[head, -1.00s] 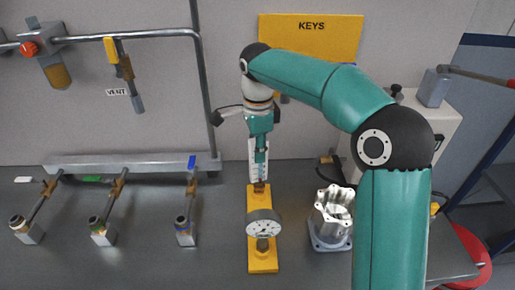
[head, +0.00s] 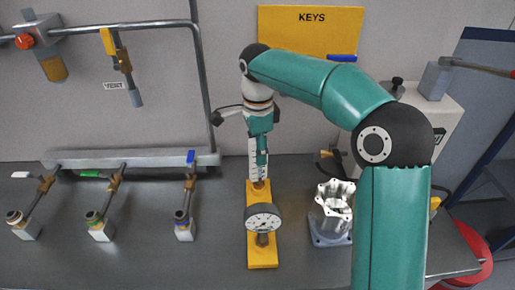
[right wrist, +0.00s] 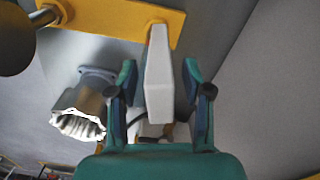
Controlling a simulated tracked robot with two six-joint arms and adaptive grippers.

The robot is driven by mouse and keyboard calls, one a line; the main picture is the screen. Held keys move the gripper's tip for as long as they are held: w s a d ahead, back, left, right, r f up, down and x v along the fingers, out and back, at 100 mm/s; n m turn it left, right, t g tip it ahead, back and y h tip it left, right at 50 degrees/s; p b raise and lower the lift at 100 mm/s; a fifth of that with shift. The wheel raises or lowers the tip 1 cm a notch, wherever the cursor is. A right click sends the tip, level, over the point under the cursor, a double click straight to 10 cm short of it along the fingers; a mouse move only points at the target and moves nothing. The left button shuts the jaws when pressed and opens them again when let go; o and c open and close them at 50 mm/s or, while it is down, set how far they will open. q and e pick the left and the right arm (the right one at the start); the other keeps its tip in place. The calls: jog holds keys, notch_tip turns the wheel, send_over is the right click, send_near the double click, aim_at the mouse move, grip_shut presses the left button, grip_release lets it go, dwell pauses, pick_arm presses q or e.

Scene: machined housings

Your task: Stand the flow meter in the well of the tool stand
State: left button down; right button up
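The flow meter (head: 254,158), a slim white body with scale marks and a brass lower end, stands upright at the back end of the yellow tool stand (head: 262,254). Its foot is at the stand; how deep it sits in the well cannot be seen. My right gripper (head: 260,148) is above the stand, around the flow meter's upper part. In the right wrist view the white body (right wrist: 159,75) lies between the fingers of the right gripper (right wrist: 161,92), with a gap visible on both sides. My left gripper is not in view.
A round dial gauge (head: 263,217) stands on the front half of the stand. A machined metal housing (head: 334,208) is to the right. Several valves with coloured handles, one blue (head: 191,157), are at left. The yellow KEYS board (head: 311,32) hangs behind.

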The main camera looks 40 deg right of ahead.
jog(key=shift+r, duration=0.1)
notch_tip(320, 180, up, 12)
jog(key=shift+f, duration=0.15)
dwell(0.6)
dwell(0.5)
